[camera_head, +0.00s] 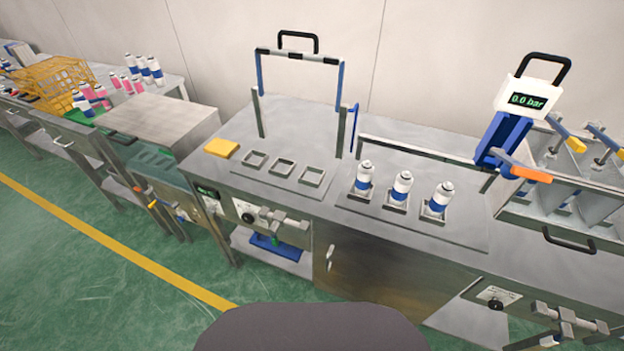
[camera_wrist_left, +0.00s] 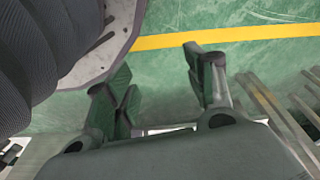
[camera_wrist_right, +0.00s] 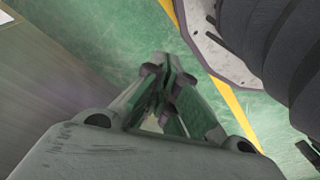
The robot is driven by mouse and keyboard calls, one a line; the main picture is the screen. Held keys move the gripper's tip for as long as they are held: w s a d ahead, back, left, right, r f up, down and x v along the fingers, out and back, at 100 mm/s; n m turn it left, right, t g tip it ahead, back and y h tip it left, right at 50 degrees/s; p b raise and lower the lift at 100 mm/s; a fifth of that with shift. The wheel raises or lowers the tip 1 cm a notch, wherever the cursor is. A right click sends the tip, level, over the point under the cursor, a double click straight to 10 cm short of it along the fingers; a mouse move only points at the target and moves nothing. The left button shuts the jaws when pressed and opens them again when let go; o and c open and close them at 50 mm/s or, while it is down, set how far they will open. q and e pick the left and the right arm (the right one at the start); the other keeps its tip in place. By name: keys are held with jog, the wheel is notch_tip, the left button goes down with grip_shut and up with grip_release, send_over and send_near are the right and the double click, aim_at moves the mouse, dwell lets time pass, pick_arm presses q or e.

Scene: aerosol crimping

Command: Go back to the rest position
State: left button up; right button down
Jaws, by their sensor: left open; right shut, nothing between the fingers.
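My left gripper (camera_wrist_left: 160,78) shows in the left wrist view with its two fingers spread apart and nothing between them. It hangs over the green floor near a yellow line. My right gripper (camera_wrist_right: 163,88) shows in the right wrist view with its fingers together and nothing held. It also points at the green floor. Neither gripper is in the head view. In the head view three white and blue cans (camera_head: 402,188) stand upright in square holders on the bench (camera_head: 350,232). Three square holders (camera_head: 283,168) to their left are empty.
A gauge reading 0.0 bar (camera_head: 527,101) stands at the bench's right, by a rack of partitions (camera_head: 595,190). A yellow block (camera_head: 221,148) lies on the bench's left. A yellow basket (camera_head: 50,83) and several cans are at the far left. Green floor (camera_head: 80,270) is clear in front.

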pick_arm(q)
jog(key=s+a+r+p, duration=0.1)
jog(key=s+a+p, duration=0.2)
jog(key=s+p, duration=0.5)
jog(key=s+a+r+g+p, duration=0.1)
jog(key=s+a+p, duration=0.2)
jog(key=s+p, duration=0.5)
jog(key=shift+s+y, duration=0.3)
jog(key=shift+s, duration=0.5)
pick_arm(e)
jog(key=s+d+r, duration=0.1)
jog(key=s+d, duration=0.2)
jog(key=s, duration=0.6)
jog(key=s+d+r+g, duration=0.1)
jog(key=s+d, duration=0.2)
jog(key=s, duration=0.5)
jog(key=shift+s+h, duration=0.3)
jog(key=shift+s, duration=0.05)
pick_arm(q)
jog(key=shift+f, duration=0.1)
pick_arm(e)
jog(key=shift+f, duration=0.1)
